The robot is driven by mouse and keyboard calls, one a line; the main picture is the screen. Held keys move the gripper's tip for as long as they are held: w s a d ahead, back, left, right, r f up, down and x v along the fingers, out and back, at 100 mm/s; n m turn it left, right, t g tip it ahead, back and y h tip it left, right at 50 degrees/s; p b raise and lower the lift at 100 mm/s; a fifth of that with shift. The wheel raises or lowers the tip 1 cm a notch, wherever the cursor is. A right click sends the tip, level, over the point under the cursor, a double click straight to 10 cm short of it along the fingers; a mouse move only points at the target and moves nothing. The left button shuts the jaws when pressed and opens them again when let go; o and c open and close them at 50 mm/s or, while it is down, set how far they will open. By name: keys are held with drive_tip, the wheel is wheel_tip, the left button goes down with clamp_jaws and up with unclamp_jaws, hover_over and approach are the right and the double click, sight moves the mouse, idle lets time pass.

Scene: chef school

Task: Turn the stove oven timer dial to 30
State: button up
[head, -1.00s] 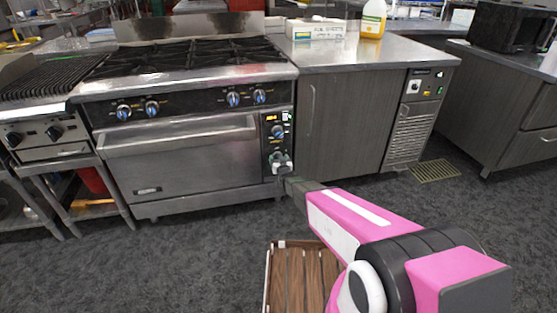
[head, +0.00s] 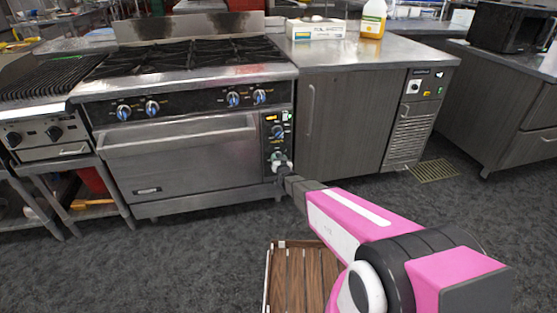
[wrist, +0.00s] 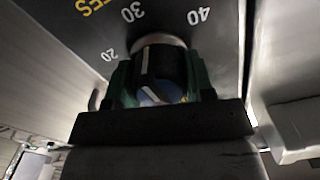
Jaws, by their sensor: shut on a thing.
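The timer dial (wrist: 158,72) is a dark round knob with a blue front and a pale pointer line. In the wrist view it sits between the two green-sided fingers of my gripper (wrist: 160,88), which is shut on it. The printed numbers 20, 30 and 40 curve around the dial. The pale line points upward, roughly toward the 30; its exact alignment is hard to tell. In the head view my gripper (head: 281,165) is at the lower part of the stove's right control panel (head: 269,149) and mostly covers the dial.
The stove (head: 185,100) has another blue knob (head: 277,131) above the gripper and a closed oven door (head: 185,160) to the left. A grey cabinet (head: 340,120) stands close on the right. A wooden slatted thing (head: 300,275) lies low in front. The floor between is clear.

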drive_tip(key=o, duration=0.9)
drive_tip(key=shift+s, duration=0.1)
drive_tip(key=v, duration=1)
drive_tip(key=shift+s+d, duration=0.1)
drive_tip(key=shift+s, duration=0.2)
